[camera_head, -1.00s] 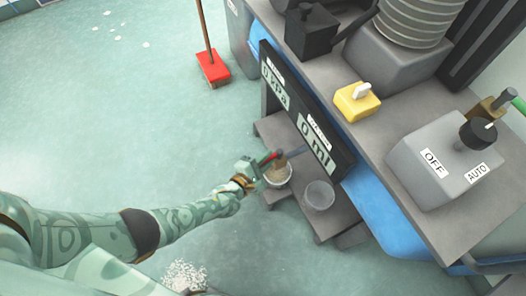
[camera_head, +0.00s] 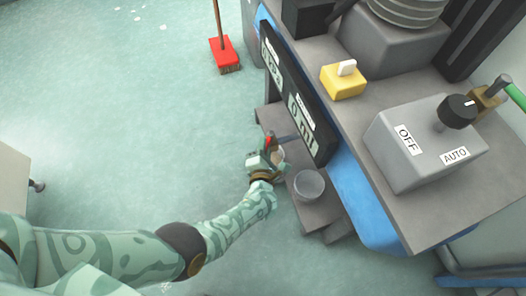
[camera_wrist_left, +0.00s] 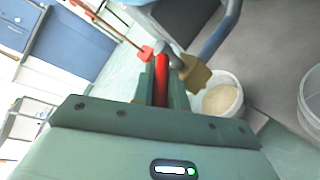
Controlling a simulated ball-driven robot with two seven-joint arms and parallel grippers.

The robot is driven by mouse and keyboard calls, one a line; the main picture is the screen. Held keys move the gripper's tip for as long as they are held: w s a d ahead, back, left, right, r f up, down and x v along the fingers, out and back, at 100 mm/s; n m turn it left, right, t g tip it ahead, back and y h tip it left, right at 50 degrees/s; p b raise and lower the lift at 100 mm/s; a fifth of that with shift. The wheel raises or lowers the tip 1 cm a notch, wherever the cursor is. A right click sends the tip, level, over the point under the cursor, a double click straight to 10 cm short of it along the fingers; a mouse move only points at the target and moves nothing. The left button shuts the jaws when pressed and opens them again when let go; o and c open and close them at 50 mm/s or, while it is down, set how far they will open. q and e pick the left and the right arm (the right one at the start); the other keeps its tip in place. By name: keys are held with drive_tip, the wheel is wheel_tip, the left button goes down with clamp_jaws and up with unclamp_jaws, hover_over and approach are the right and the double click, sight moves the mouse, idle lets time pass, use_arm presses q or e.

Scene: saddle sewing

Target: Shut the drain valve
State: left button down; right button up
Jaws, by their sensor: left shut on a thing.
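The drain valve has a red handle (camera_head: 268,142) at the end of a thin grey pipe (camera_head: 287,139) below the dark display panel. In the left wrist view the red handle (camera_wrist_left: 161,82) stands between the two fingers, with the brass valve body (camera_wrist_left: 194,76) just right of it. My left gripper (camera_head: 264,157) is shut on the red handle and largely hides the valve in the head view. A white cup (camera_wrist_left: 222,98) with pale contents is below the brass body. My right gripper is not in view.
An empty clear cup (camera_head: 308,185) stands on the grey step. The display panel (camera_head: 296,98) hangs close above the gripper. A yellow switch box (camera_head: 343,81) and a grey OFF/AUTO box (camera_head: 418,143) sit on the bench. Floor on the left is open; a red broom (camera_head: 225,55) stands farther back.

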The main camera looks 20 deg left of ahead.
use_arm(q)
drive_tip(key=shift+s+d+f+n+g+y, duration=0.1)
drive_tip(key=shift+d+n+g+y, duration=0.15)
drive_tip(key=shift+n+y, duration=0.2)
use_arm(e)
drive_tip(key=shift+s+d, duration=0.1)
use_arm(q)
drive_tip(key=c, duration=1.7)
unclamp_jaws()
